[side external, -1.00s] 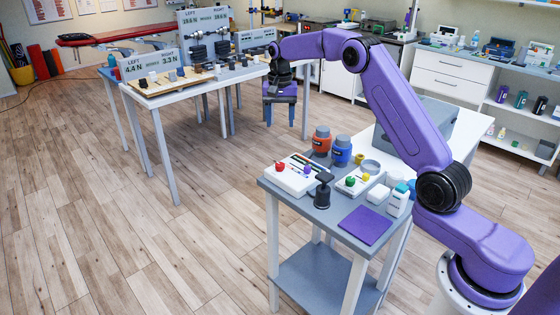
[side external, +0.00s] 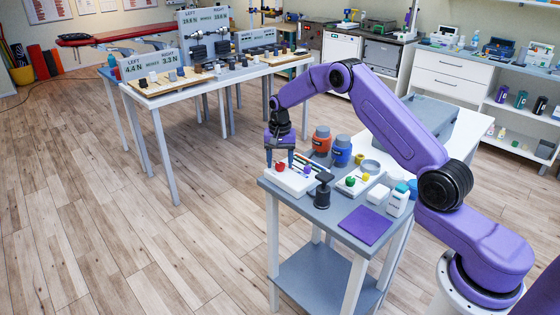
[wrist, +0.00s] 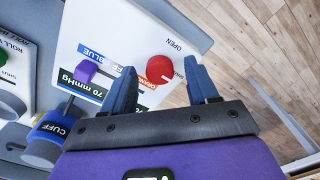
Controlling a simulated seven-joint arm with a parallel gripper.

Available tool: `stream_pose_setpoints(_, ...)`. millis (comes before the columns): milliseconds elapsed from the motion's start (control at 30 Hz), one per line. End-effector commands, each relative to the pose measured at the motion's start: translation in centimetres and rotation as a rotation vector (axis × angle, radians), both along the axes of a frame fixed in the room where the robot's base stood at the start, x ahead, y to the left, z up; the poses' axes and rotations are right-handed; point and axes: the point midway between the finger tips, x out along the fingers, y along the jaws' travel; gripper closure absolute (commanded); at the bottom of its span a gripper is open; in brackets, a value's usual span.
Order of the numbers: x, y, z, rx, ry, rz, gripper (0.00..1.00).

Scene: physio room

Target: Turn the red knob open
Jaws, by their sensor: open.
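The red knob (side external: 280,168) sits at the left end of a white panel (side external: 292,186) on the small grey table. My gripper (side external: 280,160) is just above the knob, pointing down, with its two blue fingers apart. In the wrist view the red knob (wrist: 160,69) shows between the open fingers (wrist: 159,72), nearer the left one. Neither finger clearly touches it. The word OPEN is printed on the panel beside the knob, at its upper right. Other lettering near the knob is partly covered by the left finger.
A purple piece (wrist: 87,70) stands on the same panel. An orange canister (side external: 321,140) and a blue canister (side external: 342,151) stand close behind. A black post-like object (side external: 323,192) stands in front. A second white panel with a green knob (side external: 350,181) is to the right.

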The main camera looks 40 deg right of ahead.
Motion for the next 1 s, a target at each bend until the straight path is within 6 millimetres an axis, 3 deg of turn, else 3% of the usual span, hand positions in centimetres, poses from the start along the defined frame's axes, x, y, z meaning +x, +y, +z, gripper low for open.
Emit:
stream_pose_setpoints(267,-0.01,-0.01,-0.12,0.0,0.0,0.0,0.41)
stream_pose_setpoints(433,-0.01,-0.01,-0.11,0.0,0.0,0.0,0.96)
stream_pose_setpoints(767,-0.01,-0.02,-0.09,0.0,0.0,0.028,0.97)
stream_pose_setpoints(1000,-0.01,-0.06,-0.07,0.0,0.0,0.152,0.97)
